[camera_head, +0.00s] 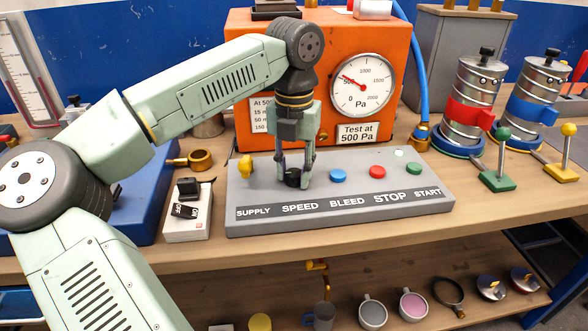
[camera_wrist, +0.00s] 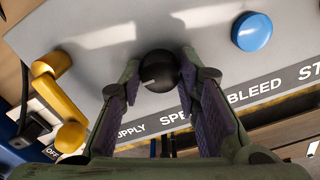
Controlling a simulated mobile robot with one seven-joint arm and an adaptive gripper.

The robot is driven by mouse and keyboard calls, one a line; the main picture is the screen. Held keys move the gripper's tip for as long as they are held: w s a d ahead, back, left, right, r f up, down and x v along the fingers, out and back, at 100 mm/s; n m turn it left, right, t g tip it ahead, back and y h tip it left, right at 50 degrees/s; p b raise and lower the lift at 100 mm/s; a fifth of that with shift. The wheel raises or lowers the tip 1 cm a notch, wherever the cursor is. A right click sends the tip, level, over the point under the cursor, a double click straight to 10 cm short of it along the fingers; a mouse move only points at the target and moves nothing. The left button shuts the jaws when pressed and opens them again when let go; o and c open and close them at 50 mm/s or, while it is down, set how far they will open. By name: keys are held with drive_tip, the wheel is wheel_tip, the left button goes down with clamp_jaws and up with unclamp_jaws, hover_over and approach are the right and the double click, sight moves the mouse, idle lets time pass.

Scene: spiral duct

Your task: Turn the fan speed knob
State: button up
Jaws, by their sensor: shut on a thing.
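The fan speed knob is a black round knob (camera_head: 292,178) above the SPEED label on the grey control panel (camera_head: 410,201). The fingertips hide part of the knob in the head view.
A yellow supply lever (camera_head: 246,168) stands left of the knob. Blue (camera_head: 338,176), red (camera_head: 377,172) and green (camera_head: 413,168) buttons lie to the right. An orange box with a gauge (camera_head: 362,84) stands behind. A white switch box (camera_head: 189,222) is to the left.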

sight(294, 173)
idle(0.3)
drive_tip(key=o, duration=1.2)
wheel_tip(294, 173, up, 12)
drive_tip(key=shift+r, duration=0.1)
